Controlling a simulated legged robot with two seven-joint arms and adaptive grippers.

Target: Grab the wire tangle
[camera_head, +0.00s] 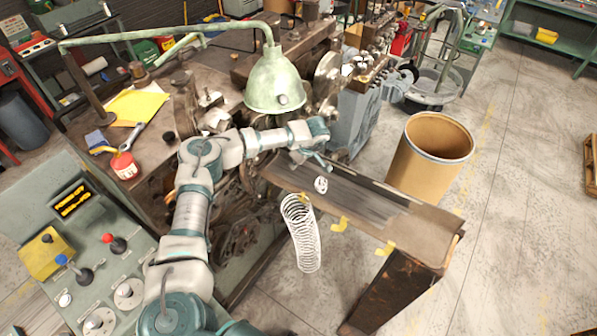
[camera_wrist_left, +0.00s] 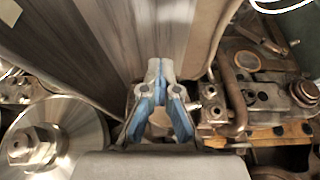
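A small white wire tangle (camera_head: 321,184) lies on the near end of the dark metal chute (camera_head: 372,205), by the machine. My left gripper (camera_head: 326,165) is just above and behind it in the head view, apart from it as far as I can tell. In the left wrist view the gripper's fingertips (camera_wrist_left: 161,70) meet, with nothing visible between them. A white wire loop (camera_wrist_left: 282,5) shows at the top right corner there; I cannot tell whether it is the tangle or the spring. My right gripper is out of view.
A long white coil spring (camera_head: 302,232) hangs at the chute's front edge. A green lamp (camera_head: 275,82) hangs above my left forearm. A brown drum (camera_head: 430,157) stands behind the chute. A control panel (camera_head: 95,270) is at lower left.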

